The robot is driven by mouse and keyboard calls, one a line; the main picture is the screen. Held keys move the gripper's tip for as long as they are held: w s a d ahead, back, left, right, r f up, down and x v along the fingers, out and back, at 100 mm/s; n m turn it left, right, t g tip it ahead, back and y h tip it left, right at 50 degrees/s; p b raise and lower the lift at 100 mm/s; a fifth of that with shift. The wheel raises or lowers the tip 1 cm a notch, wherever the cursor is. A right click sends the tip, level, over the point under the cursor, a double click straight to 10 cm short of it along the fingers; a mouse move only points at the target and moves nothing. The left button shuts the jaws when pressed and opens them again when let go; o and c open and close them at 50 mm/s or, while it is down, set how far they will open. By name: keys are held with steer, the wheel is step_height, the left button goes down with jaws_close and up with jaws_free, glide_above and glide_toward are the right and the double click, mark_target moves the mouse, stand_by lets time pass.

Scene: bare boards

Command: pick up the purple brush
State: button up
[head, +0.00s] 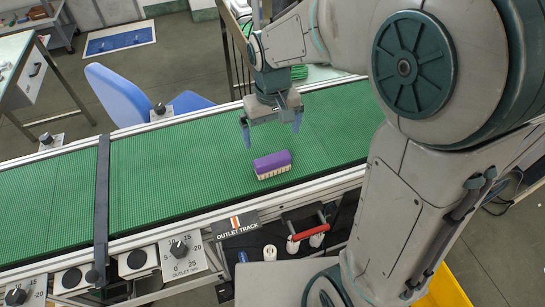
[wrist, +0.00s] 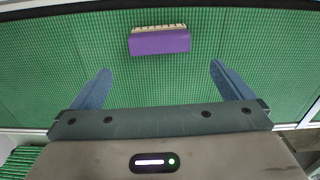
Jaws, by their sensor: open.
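The purple brush (head: 272,163) lies on the green belt in the head view, purple back up, with pale bristles along its near side. It also shows in the wrist view (wrist: 160,41), near the top middle, ahead of the fingers. My gripper (head: 271,131) hangs above the belt, behind the brush in the head view. Its two blue fingers are wide apart with nothing between them; in the wrist view my gripper (wrist: 160,85) points toward the brush, which lies centred between the finger lines. The fingers do not touch it.
The green conveyor belt (head: 190,180) is otherwise clear around the brush. A dark bar (head: 103,190) crosses it at the left. Metal rails edge it, and the near side carries dials and an outlet track sign (head: 236,224). A blue chair (head: 118,95) stands behind.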

mark_target(272, 158)
step_height(272, 158, down, 12)
steer(key=shift+f+p, duration=0.1)
steer(key=shift+p, duration=0.5)
steer(key=c, duration=0.7)
